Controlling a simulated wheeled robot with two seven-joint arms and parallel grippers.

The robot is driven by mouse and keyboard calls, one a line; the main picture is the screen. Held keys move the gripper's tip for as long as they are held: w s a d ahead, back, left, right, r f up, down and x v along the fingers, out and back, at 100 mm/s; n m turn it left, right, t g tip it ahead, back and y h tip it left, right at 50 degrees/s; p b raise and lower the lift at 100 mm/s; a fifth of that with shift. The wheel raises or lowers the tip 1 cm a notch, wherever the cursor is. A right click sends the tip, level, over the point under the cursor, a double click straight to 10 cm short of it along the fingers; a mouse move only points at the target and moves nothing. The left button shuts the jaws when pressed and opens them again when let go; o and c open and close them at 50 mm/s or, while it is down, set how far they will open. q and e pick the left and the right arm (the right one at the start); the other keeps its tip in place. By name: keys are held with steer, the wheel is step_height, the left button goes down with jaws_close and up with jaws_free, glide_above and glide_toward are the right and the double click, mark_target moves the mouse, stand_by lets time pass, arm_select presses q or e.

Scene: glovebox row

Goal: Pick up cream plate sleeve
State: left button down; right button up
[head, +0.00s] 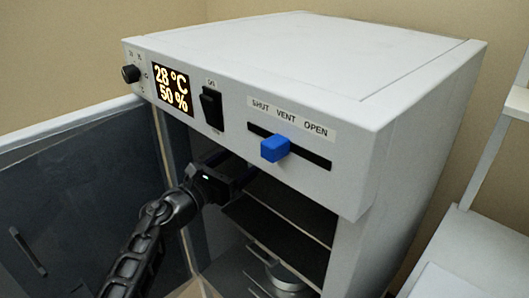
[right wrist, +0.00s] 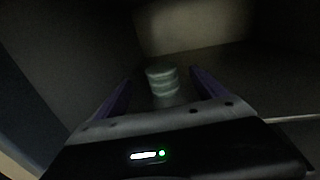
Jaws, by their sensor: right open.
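A short stack of pale round plates (right wrist: 162,82), which looks like the plate sleeve, stands on a dim shelf in the right wrist view. Its cream colour is hard to tell in the dark. My right gripper (right wrist: 160,76) is open, with one purple finger on each side of the stack in that view. I cannot tell whether the stack is fully between the fingers or a little beyond them. In the head view my right arm reaches into the white incubator (head: 400,130), and its fingertips are hidden inside. My left gripper is not in view.
The incubator door (head: 70,200) stands open at the left. Dark shelves (head: 285,215) lie inside, with a round pale object (head: 285,277) lower down. A blue slider (head: 275,149) sits on the front panel above the opening. The cabinet walls are close around the gripper.

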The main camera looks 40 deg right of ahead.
steer(key=shift+x, duration=1.35)
steer(key=p+x, duration=0.1)
steer(key=x, duration=0.4)
steer(key=shift+p, duration=0.3)
steer(key=shift+s, duration=0.1)
steer(key=c, duration=1.6)
